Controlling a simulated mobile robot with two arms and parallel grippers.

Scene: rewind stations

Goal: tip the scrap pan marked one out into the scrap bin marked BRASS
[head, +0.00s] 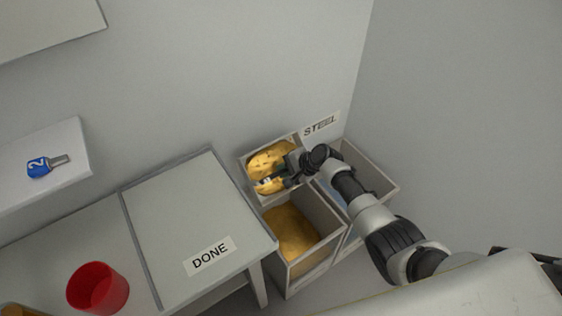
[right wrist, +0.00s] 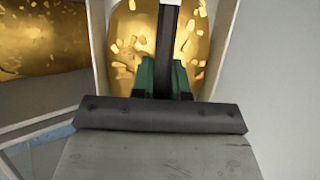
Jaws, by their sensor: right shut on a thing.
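My right gripper (head: 286,178) is shut on the dark handle (right wrist: 168,45) of what looks like the scrap pan. It is over the back left bin (head: 247,172). A small white mark (head: 265,183) shows at the held thing's end in the head view, but I cannot read it. Yellow metal with loose chips (head: 270,158) shows around and beyond it, also in the right wrist view (right wrist: 125,50). I cannot tell how much lies in the pan and how much in the bin. No BRASS label is in view. My left gripper is not in view.
A front bin (head: 318,262) holds yellow stuff. A right bin (head: 380,172) is partly behind my arm; a STEEL label (head: 321,124) is on the wall. The DONE table (head: 175,205) is mostly bare. A red cup (head: 98,288) and a blue item marked 2 (head: 40,167) are left.

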